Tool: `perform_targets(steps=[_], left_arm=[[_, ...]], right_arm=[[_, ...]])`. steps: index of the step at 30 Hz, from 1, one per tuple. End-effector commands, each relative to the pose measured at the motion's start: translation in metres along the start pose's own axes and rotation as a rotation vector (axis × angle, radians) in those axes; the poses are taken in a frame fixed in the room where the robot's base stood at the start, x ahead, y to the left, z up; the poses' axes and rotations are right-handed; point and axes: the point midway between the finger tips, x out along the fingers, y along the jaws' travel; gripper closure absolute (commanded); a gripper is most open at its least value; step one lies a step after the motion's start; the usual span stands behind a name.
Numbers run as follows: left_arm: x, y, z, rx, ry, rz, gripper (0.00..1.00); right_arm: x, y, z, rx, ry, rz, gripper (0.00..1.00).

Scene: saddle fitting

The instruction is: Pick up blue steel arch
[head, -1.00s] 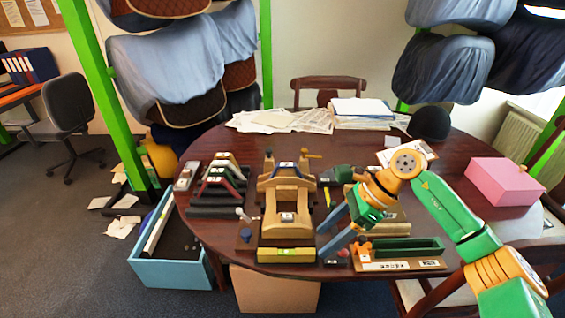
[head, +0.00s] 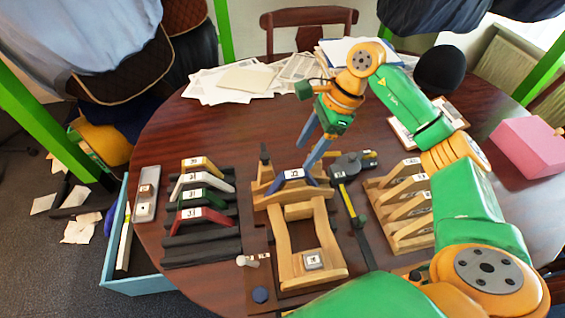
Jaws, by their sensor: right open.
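The blue steel arch (head: 293,178), with a white label, sits across the far end of the wooden saddle frame (head: 283,238). My right gripper (head: 307,155) is open, with its two blue fingers apart and pointing down and left. The fingertips are just behind and above the right side of the arch; whether they touch it I cannot tell. Nothing is held between them. My left gripper is not in view.
Yellow, white, green and red arches (head: 203,215) sit on a dark rack at left. A wooden slotted rack (head: 400,205) and a dark tool (head: 350,165) are to the right. Papers (head: 235,82) lie at the back. Bare table lies behind the saddle frame.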

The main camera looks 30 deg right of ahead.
Motion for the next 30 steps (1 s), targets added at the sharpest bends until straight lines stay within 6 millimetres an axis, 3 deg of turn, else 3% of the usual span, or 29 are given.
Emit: perform_targets(steps=[7,10,17,18,20,25,30], left_arm=[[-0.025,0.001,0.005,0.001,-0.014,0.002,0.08],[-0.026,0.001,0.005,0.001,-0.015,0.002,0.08],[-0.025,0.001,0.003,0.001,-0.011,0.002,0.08],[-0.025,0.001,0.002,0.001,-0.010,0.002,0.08],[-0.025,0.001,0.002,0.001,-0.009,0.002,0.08],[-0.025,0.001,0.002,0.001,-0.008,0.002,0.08],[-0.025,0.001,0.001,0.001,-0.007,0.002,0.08]], right_arm=[[0.039,-0.005,0.001,0.002,-0.001,0.007,0.35],[0.057,-0.006,-0.001,0.001,-0.001,0.003,0.35],[0.065,-0.006,-0.002,-0.001,0.000,-0.001,0.35],[0.065,-0.006,-0.002,-0.001,0.000,-0.001,0.38],[0.065,-0.006,-0.002,-0.001,0.000,-0.001,0.54],[0.065,-0.006,-0.002,0.000,0.000,-0.001,1.00],[0.065,-0.006,-0.002,0.000,0.000,-0.001,1.00]])
